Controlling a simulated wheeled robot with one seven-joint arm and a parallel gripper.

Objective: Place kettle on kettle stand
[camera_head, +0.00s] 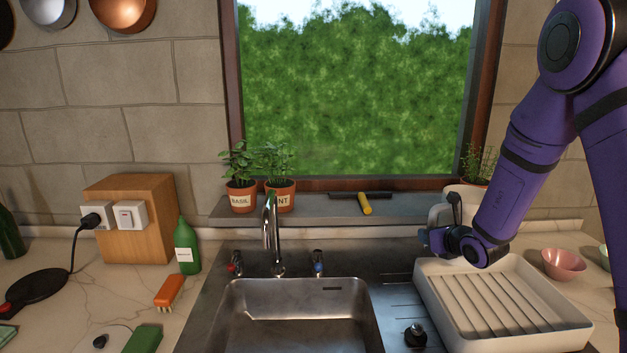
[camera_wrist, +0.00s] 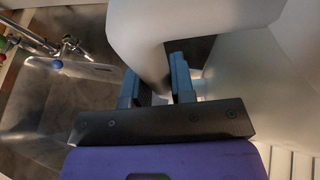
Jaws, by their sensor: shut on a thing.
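The white kettle (camera_head: 438,214) stands or hangs at the back of the dish rack, mostly hidden behind my arm. Its handle and pale body (camera_wrist: 145,45) fill the upper part of the wrist view. My gripper (camera_head: 446,240) is shut on the kettle's handle, which lies between the two fingers in the wrist view (camera_wrist: 158,80). Whether the kettle's base touches a surface is hidden.
The sink (camera_head: 300,310) and its tap (camera_head: 271,235) lie between kettle and stand. A green bottle (camera_head: 186,248), an orange brush (camera_head: 169,292) and a wooden socket box (camera_head: 130,215) stand near the stand. Potted herbs line the sill. The white dish rack (camera_head: 455,335) is at right.

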